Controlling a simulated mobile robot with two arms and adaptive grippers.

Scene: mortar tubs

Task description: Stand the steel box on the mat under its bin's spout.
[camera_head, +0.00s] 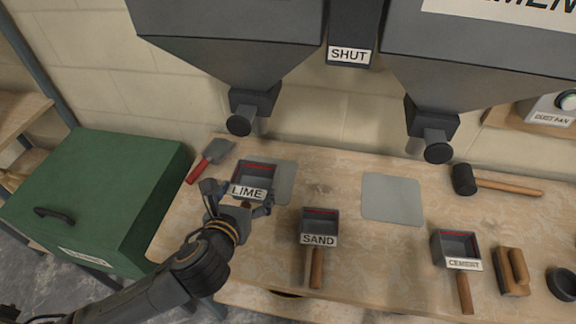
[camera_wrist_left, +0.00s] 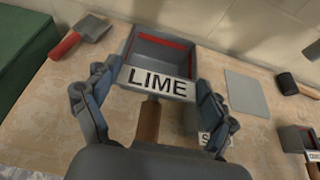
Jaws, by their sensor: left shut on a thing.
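The steel box labelled LIME (camera_head: 256,174), open-topped with a red line inside and a wooden handle, is in my left gripper (camera_head: 238,199). The fingers are around its label end; the handle (camera_wrist_left: 148,122) runs back between them in the left wrist view. The box overlaps the left part of a grey mat (camera_head: 285,182); I cannot tell whether it touches it. A left spout (camera_head: 241,120) hangs above and behind. Steel boxes labelled SAND (camera_head: 319,222) and CEMENT (camera_head: 456,245) stand on the bench. My right gripper is not in view.
A second grey mat (camera_head: 392,198) lies bare below and left of the right spout (camera_head: 437,147). A red-handled trowel (camera_head: 213,156) lies left of the LIME box. A mallet (camera_head: 466,180) and a wooden float (camera_head: 513,272) are at right. A green chest (camera_head: 100,190) stands left.

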